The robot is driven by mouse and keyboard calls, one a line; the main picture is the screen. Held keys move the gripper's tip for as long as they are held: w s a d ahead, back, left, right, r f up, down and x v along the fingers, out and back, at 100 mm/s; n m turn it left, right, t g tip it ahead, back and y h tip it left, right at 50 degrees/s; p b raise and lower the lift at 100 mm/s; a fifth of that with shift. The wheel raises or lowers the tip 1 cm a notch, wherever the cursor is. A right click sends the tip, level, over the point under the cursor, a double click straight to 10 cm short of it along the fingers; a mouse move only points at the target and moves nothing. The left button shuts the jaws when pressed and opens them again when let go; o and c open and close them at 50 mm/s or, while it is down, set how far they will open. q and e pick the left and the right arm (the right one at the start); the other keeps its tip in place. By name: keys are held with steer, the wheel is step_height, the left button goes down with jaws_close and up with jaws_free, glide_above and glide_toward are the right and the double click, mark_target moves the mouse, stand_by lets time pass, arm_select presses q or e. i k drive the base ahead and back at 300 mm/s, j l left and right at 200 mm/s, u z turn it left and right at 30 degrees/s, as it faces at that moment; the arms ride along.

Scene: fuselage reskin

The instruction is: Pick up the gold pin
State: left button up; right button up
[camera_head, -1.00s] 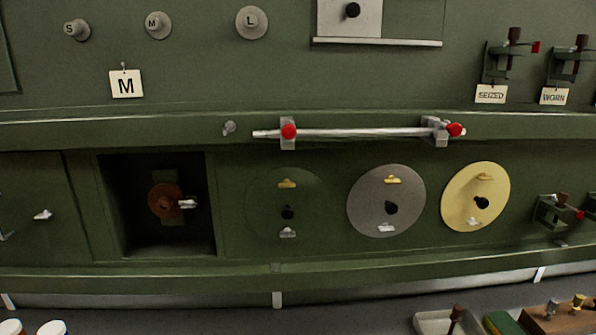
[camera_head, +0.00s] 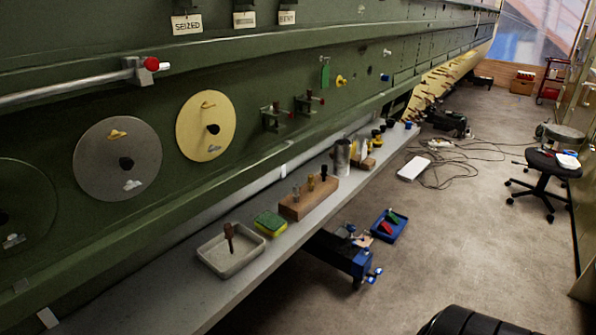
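A small gold pin (camera_head: 310,184) stands upright in a wooden block (camera_head: 297,209) on the grey bench shelf below the green fuselage wall. It is small in the view. A silver-grey pin (camera_head: 296,193) stands to its left and a dark pin (camera_head: 323,173) to its right in the same block. Neither of my grippers shows in the head view.
A pale tray (camera_head: 226,267) with a brown-handled tool and a green-yellow sponge (camera_head: 270,224) lie left of the block. A metal cylinder (camera_head: 342,157) stands beyond it. A blue vise (camera_head: 343,256) juts from the bench's front. Open floor (camera_head: 440,230) lies right.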

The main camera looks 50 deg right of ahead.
mark_target(310, 178)
steer(key=z, duration=1.55)
